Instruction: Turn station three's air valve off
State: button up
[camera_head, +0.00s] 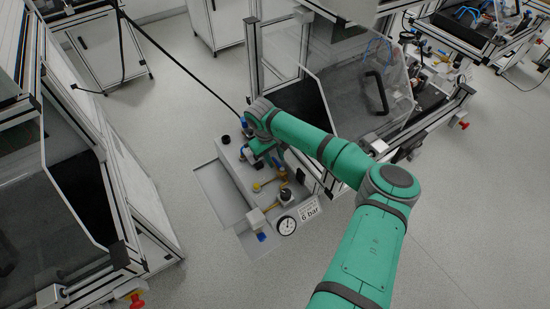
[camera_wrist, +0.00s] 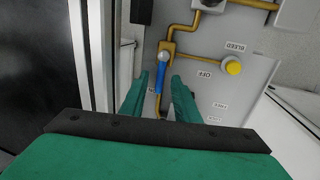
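The air valve's blue lever (camera_wrist: 162,72) shows in the wrist view, in line with the brass pipe (camera_wrist: 168,42) on a grey panel (camera_wrist: 207,52). An upside-down OFF label (camera_wrist: 205,74) is to the right of the lever. My gripper (camera_wrist: 160,82) is open, with one green finger on each side of the lever and gaps between. The lever's lower end lies between the fingers. In the head view my gripper (camera_head: 262,150) is over the upper end of the pneumatic panel (camera_head: 232,168) and hides much of the valve there.
A yellow knob (camera_wrist: 233,67) by a BLEED label (camera_wrist: 236,47) is right of the lever. A pressure gauge (camera_head: 287,225) and a 6 bar sign (camera_head: 309,213) stand at the panel's lower end. A framed workstation (camera_head: 330,80) is close behind; another (camera_head: 75,190) is at left.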

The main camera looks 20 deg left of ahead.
grip_shut()
jog(key=shift+s+n, duration=0.15)
jog(key=shift+n, duration=0.15)
jog(key=n, duration=0.1)
jog(key=s+n, duration=0.1)
jog(key=n, duration=0.1)
jog(key=n+y, duration=0.1)
jog(key=shift+s+a, duration=0.25)
jog(key=n, duration=0.2)
jog(key=s+n, duration=0.1)
jog(key=n, duration=0.1)
jog(key=shift+d+y, duration=0.1)
jog(key=shift+y, duration=0.2)
jog(key=n, duration=0.1)
jog(key=s+n, duration=0.1)
jog(key=n, duration=0.1)
jog(key=d+n+y, duration=0.1)
jog(key=n, duration=0.1)
jog(key=shift+s, duration=0.3)
jog(key=shift+s+d+n+y, duration=0.15)
jog(key=shift+s+d+n, duration=0.05)
jog(key=shift+n, duration=0.85)
jog(key=shift+s+d+n+y, duration=0.15)
jog(key=shift+s+d+n, duration=0.05)
jog(key=shift+n, duration=0.85)
